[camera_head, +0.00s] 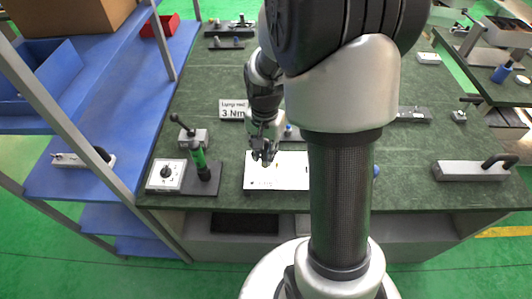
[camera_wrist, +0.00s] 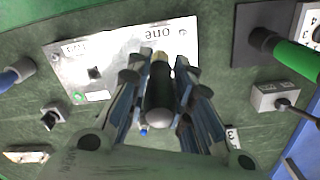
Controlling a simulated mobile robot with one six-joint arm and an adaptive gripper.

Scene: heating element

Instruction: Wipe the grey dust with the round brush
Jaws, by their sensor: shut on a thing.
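My gripper (camera_head: 264,152) is over the white plate (camera_head: 292,172) near the front edge of the green table. In the wrist view my gripper (camera_wrist: 160,65) is shut on a dark round-handled thing with a pale, tan tip, which looks like the round brush (camera_wrist: 160,100). Its tip points at the edge of the plate (camera_wrist: 125,60); I cannot tell whether it touches. The plate carries printed text and a small dark square. I cannot make out grey dust for certain, and my fingers and the brush hide part of the plate.
A green-handled tool (camera_head: 198,160) and a white box with a dark knob (camera_head: 165,174) stand left of the plate. A 3 Nm sign (camera_head: 233,110) is behind. A grey block with a black handle (camera_head: 470,171) lies at right. Blue shelves (camera_head: 80,180) adjoin the table's left.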

